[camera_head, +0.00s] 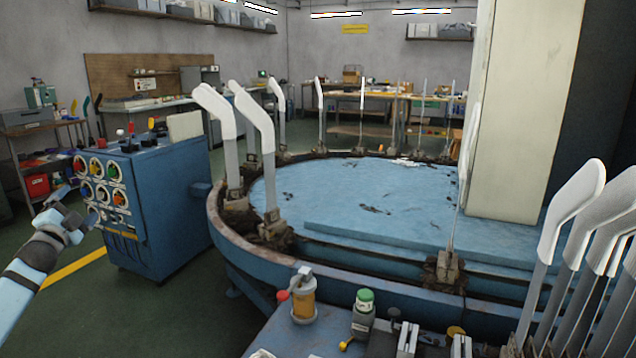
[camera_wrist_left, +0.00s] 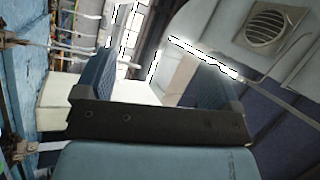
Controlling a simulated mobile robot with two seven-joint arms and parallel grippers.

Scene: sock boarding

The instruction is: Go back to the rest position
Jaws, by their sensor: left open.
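My left gripper (camera_head: 82,203) is at the left edge of the head view, in front of the blue control cabinet (camera_head: 165,205) with its round coloured buttons. It appears apart from the cabinet, though the exact gap is hard to judge. In the left wrist view the two blue finger pads (camera_wrist_left: 150,88) stand wide apart with nothing between them. My right gripper does not show. White foot-shaped boards (camera_head: 256,125) stand on posts around the rim of the round blue turntable (camera_head: 360,195). No sock can be made out for sure.
A row of white boards (camera_head: 570,210) stands close at the right. A blue bench (camera_head: 325,335) with a green-topped knob (camera_head: 364,298) and a yellow cylinder (camera_head: 302,298) lies at the front. A tall pale column (camera_head: 520,110) rises behind. Green floor (camera_head: 150,310) is clear at lower left.

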